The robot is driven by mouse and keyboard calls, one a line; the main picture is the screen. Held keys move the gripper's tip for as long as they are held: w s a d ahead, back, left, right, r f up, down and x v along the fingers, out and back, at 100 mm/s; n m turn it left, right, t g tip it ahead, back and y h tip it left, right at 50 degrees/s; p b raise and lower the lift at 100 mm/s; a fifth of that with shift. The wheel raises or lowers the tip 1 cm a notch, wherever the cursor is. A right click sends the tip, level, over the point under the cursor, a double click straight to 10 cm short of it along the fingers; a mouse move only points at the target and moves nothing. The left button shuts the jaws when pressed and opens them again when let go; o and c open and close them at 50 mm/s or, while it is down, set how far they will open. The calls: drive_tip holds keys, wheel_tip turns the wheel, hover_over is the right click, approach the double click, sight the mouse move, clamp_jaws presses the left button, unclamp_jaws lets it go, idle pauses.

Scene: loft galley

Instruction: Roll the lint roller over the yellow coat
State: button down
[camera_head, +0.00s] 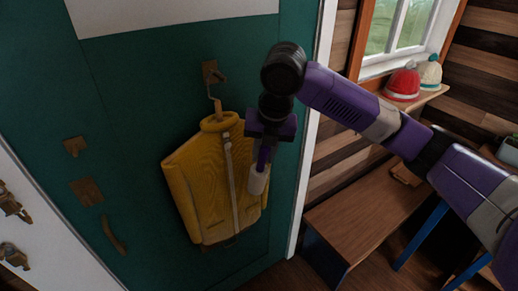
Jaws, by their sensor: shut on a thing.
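The yellow coat (200,180) hangs from a hook (212,74) on the green door. It has a pale strip down its front. My gripper (266,140) is in front of the coat's upper right side, pointing down. It is shut on the purple handle of the lint roller (259,181). The roller's pale head hangs below the gripper, over the right part of the coat in the picture. I cannot tell whether the head touches the cloth. The fingertips are small and dark in this view.
The green door (130,120) carries brass fittings (87,191) and a handle (114,236) left of the coat. At right are a wooden bench (365,215) and a shelf with a red hat (402,84) and a cream hat (431,73). A plant pot (509,151) stands at the right edge.

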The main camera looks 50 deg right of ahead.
drive_tip(key=s+a, duration=0.1)
drive_tip(key=s, duration=0.5)
drive_tip(key=shift+a, duration=0.35)
idle(0.3)
